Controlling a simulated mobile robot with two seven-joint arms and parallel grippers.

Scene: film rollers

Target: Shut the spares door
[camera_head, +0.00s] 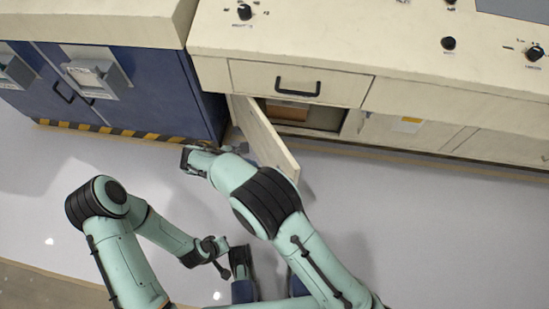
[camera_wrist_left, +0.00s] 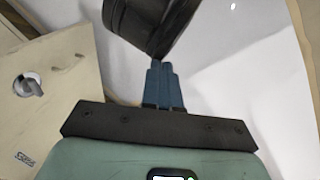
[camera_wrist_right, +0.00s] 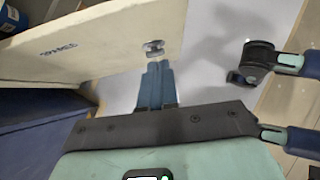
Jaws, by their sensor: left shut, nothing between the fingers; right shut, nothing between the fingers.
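The spares door (camera_head: 265,135) stands open, swung out from the low cream cabinet into the room. In the right wrist view its marked face (camera_wrist_right: 100,40) shows the word SPARES and a small round knob (camera_wrist_right: 153,46) near the free edge. My right gripper (camera_wrist_right: 153,68) is shut and empty, with its fingertips in front of the knob; I cannot tell if they touch.
Behind the door the cabinet opening (camera_head: 310,118) shows a brown item inside. A drawer with a black handle (camera_head: 298,88) is above. A blue cabinet (camera_head: 165,90) stands left of the door. My right arm's dark link (camera_wrist_left: 150,25) is close ahead of my left fingers. Pale floor (camera_head: 420,220) is clear at right.

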